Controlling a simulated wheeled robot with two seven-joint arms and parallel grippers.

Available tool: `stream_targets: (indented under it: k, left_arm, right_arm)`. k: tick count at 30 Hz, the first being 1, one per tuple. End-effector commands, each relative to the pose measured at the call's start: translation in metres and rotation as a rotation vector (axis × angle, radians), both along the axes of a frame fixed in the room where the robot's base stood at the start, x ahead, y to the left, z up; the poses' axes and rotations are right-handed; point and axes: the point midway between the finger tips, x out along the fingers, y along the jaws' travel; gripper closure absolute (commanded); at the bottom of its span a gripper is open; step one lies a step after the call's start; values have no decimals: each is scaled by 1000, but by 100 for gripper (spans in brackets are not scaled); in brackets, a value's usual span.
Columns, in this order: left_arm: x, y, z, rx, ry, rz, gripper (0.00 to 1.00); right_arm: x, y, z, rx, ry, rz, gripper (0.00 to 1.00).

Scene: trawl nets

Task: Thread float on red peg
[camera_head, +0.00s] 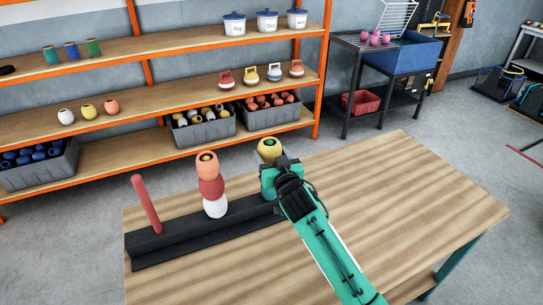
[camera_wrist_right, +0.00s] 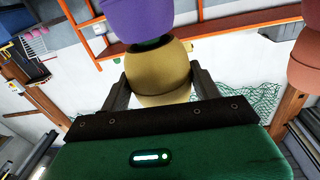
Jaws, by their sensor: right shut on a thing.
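A bare red peg (camera_head: 147,203) stands at the left end of a black rack (camera_head: 185,232), leaning slightly. My right gripper (camera_head: 274,160) is at the right part of the rack, shut on a yellow float (camera_head: 270,146). In the right wrist view the yellow float (camera_wrist_right: 157,75) is between both fingers. A purple float (camera_wrist_right: 137,18) lies against or very close to it, with a bit of green between them; my gripper hides it in the head view. A stack of an orange (camera_head: 207,163), a red (camera_head: 211,187) and a white float (camera_head: 214,207) stands mid-rack. My left gripper is not in view.
The wooden table (camera_head: 390,190) is clear to the right of my arm. Behind it, a shelf (camera_head: 100,130) carries loose floats, grey bins (camera_head: 203,132) of floats, and lidded tubs (camera_head: 267,22).

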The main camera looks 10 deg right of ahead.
Motion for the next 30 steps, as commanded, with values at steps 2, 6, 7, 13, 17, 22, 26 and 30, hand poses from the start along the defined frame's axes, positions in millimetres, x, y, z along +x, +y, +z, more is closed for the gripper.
stream_targets:
  k: [2, 6, 7, 13, 17, 22, 26, 30]
  left_arm:
    - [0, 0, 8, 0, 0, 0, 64]
    - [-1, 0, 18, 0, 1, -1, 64]
    - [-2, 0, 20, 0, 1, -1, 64]
    - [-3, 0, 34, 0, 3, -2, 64]
    - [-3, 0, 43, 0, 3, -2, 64]
    - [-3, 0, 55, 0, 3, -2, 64]
    - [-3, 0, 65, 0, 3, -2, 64]
    - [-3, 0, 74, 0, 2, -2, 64]
  right_arm:
    - [0, 0, 9, 1, -1, 0, 62]
    - [0, 0, 20, 1, -1, 0, 62]
    - [0, 0, 23, 1, -1, 0, 62]
    - [0, 0, 39, 0, -1, 0, 62]
    - [0, 0, 49, 0, -1, 0, 62]
    - [0, 0, 63, 1, -1, 0, 62]
    - [0, 0, 73, 1, -1, 0, 62]
    - [0, 0, 84, 0, -1, 0, 62]
